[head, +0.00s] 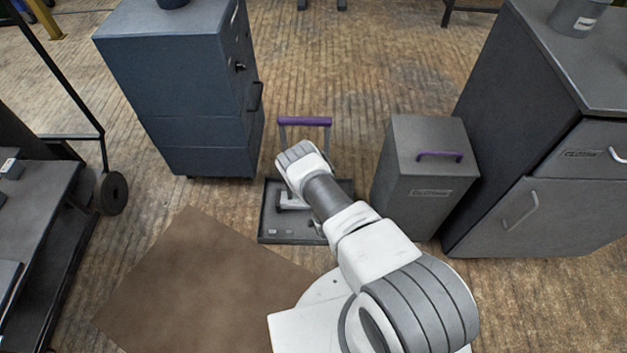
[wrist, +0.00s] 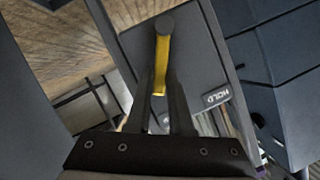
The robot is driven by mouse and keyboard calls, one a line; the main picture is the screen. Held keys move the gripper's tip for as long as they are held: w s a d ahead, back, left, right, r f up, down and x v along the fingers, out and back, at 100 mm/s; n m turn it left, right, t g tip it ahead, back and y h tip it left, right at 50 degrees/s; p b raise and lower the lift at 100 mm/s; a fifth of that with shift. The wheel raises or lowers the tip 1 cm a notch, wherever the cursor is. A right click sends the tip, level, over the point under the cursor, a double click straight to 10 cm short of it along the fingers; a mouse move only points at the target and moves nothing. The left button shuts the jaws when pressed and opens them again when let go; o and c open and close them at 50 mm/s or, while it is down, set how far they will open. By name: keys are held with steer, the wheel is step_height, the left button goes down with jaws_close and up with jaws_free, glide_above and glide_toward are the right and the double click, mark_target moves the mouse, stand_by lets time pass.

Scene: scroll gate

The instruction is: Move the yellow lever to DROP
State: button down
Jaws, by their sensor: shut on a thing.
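A dark grey plate (wrist: 190,52) lies behind the lever. No DROP label can be read. In the head view the lever is not visible, and my arm covers part of the dark tray-like base (head: 272,229).
A purple-handled frame (head: 304,121) rises behind the base. A blue-grey cabinet (head: 185,95) stands to its left. A grey box (head: 413,200) with a purple handle and a larger grey cabinet (head: 540,215) stand to its right. A brown mat (head: 190,280) lies in front left.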

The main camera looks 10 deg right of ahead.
stand_by(0.5)
steer(key=c, duration=0.8)
jaws_free()
steer(key=shift+s, duration=0.15)
